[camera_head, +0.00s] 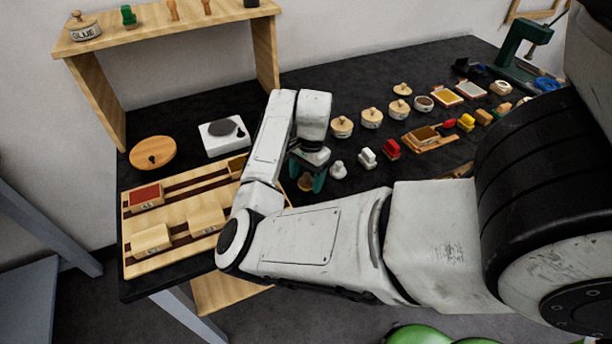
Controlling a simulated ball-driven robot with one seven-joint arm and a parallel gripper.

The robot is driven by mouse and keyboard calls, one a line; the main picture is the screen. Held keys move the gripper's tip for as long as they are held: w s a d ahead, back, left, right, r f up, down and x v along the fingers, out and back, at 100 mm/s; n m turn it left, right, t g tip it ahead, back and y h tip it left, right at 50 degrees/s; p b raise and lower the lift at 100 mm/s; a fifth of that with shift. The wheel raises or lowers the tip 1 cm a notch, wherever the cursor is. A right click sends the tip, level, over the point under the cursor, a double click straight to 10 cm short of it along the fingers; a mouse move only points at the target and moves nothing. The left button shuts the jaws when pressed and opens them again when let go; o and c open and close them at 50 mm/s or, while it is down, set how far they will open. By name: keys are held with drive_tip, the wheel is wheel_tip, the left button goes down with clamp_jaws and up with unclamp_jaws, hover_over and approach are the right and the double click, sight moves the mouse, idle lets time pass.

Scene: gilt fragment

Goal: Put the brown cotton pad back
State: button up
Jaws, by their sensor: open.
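My gripper (307,182) points down over the dark table, with its two green fingers apart. A small brown piece (305,184) shows low between and behind the fingers. It may be the brown cotton pad, but it is partly hidden and too small to tell; I cannot tell whether the fingers touch it. A wooden tray (437,146) with a dark brown inset (422,134) lies farther right, apart from my gripper.
A white knobbed piece (338,170), a white block (367,157) and a red block (391,149) stand close right of my gripper. Several lidded round pots (342,127) stand behind them. A slotted wooden board (135,231) lies left, near a white device (224,144).

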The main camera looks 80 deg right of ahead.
wheel_tip(320, 180, up, 12)
drive_tip(key=d, duration=0.1)
drive_tip(key=a+f+n+h, duration=0.1)
drive_tip(key=a+f+n, duration=0.2)
drive_tip(key=a+n, duration=0.1)
drive_tip(key=a+f+n+h, duration=0.2)
drive_tip(key=a+f+n, duration=0.1)
drive_tip(key=n, duration=0.3)
drive_tip(key=a+f+n+h, duration=0.2)
drive_tip(key=a+f+n, duration=0.2)
drive_tip(key=a+n, duration=0.1)
drive_tip(key=shift+w+a+n, duration=0.15)
drive_tip(key=shift+a+n, duration=0.25)
drive_tip(key=shift+n, duration=0.2)
drive_tip(key=s+a+f+n+y, duration=0.1)
drive_tip(key=s+a+f+n, duration=0.2)
drive_tip(key=a, duration=0.5)
drive_tip(key=s+a+f+n+y, duration=0.2)
drive_tip(key=s+a+f+n, duration=0.1)
drive_tip(key=a, duration=0.5)
drive_tip(key=shift+s+a+f+y, duration=0.2)
drive_tip(key=shift+s+a+y, duration=0.05)
drive_tip(key=shift+a+y, duration=0.1)
